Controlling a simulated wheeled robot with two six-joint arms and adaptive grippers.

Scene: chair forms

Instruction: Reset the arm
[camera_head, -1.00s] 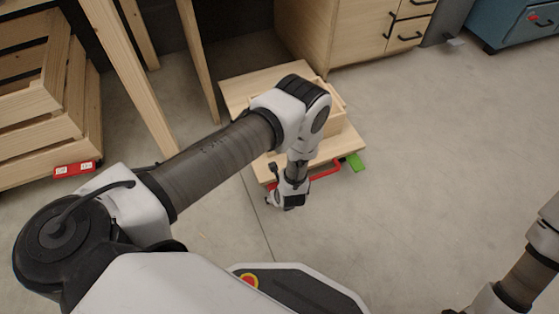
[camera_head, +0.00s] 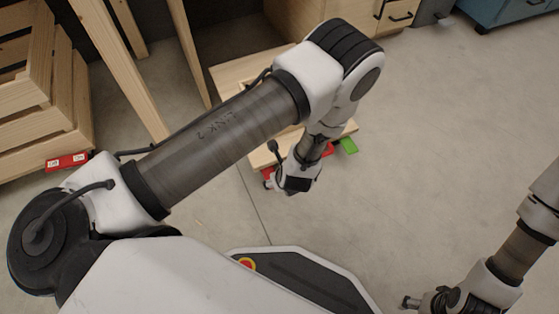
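My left arm reaches in from the left, and its elbow hides much of the low wooden platform. My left gripper (camera_head: 290,184) hangs near the platform's front edge, mostly hidden behind its own wrist. I cannot tell whether its fingers are open or shut. My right arm comes in at the lower right. My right gripper (camera_head: 408,303) is at the bottom edge, partly cut off, over bare floor. Its finger state cannot be made out.
The low wooden platform (camera_head: 237,76) has a red part (camera_head: 328,150) and a green part (camera_head: 348,146) at its front. Wooden crates (camera_head: 45,110) with a red block (camera_head: 67,162) stand at left. A drawer cabinet (camera_head: 398,14) and blue cabinet (camera_head: 497,12) stand behind. Floor at right is clear.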

